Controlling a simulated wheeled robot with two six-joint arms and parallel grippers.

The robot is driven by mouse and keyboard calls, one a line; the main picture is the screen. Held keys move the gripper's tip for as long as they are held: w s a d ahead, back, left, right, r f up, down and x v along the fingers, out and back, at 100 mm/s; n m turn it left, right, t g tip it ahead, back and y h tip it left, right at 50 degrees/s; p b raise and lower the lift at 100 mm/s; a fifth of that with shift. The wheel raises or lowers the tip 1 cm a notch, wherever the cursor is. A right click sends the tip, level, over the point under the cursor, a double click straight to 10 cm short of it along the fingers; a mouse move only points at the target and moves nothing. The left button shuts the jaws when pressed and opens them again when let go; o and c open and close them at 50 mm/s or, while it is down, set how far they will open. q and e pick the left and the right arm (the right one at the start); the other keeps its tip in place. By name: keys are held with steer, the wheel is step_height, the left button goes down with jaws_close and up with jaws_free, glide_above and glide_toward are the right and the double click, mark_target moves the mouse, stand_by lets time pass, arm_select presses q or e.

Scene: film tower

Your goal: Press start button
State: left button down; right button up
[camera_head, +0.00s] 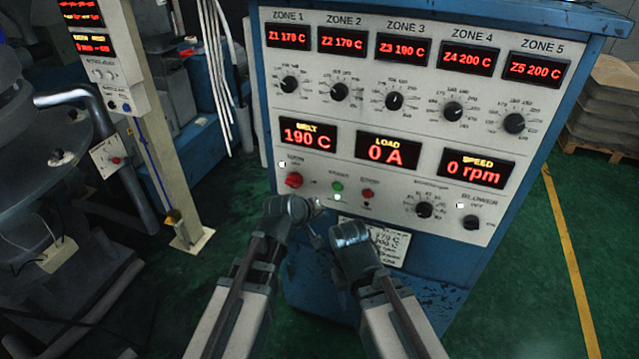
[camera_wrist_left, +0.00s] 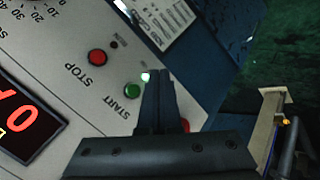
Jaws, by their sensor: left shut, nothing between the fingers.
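The green start button (camera_head: 337,186) sits on the lower part of the pale control panel (camera_head: 348,104), left of the red stop button (camera_head: 367,194). In the left wrist view the start button (camera_wrist_left: 132,90) and stop button (camera_wrist_left: 97,57) are both in plain sight. A small whitish lamp (camera_wrist_left: 145,77) is beside the start button. My left gripper (camera_head: 318,203) is shut and empty, just below and left of the start button. In the wrist view its fingertips (camera_wrist_left: 158,74) are beside the button, not over it; contact with the panel cannot be told. My right gripper (camera_head: 336,238) is low before the cabinet, its fingers unclear.
A red knob (camera_head: 293,180) is left of the start button. The load display (camera_head: 388,151) reads 0 A and the speed display (camera_head: 478,168) 0 rpm. A label plate (camera_head: 388,242) is below the buttons. A beige post (camera_head: 150,120) and machinery are at left.

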mark_target(337, 187)
arm_select(q)
steer(key=shift+w+a+r, duration=0.1)
steer(key=shift+w+a, duration=0.1)
steer(key=shift+a, duration=0.05)
steer(key=shift+w, duration=0.1)
steer(key=shift+w+d, duration=0.45)
steer(key=shift+w, duration=0.9)
steer(key=shift+w+d, duration=0.5)
steer(key=shift+w, duration=0.9)
steer(key=shift+w+d, duration=0.45)
steer(key=shift+w, duration=0.9)
steer(key=shift+w+d, duration=0.15)
steer(key=shift+w, duration=0.25)
steer(key=shift+w+d, duration=0.1)
steer(key=shift+w, duration=0.25)
steer(key=shift+s+a, duration=0.25)
steer(key=shift+s, duration=0.55)
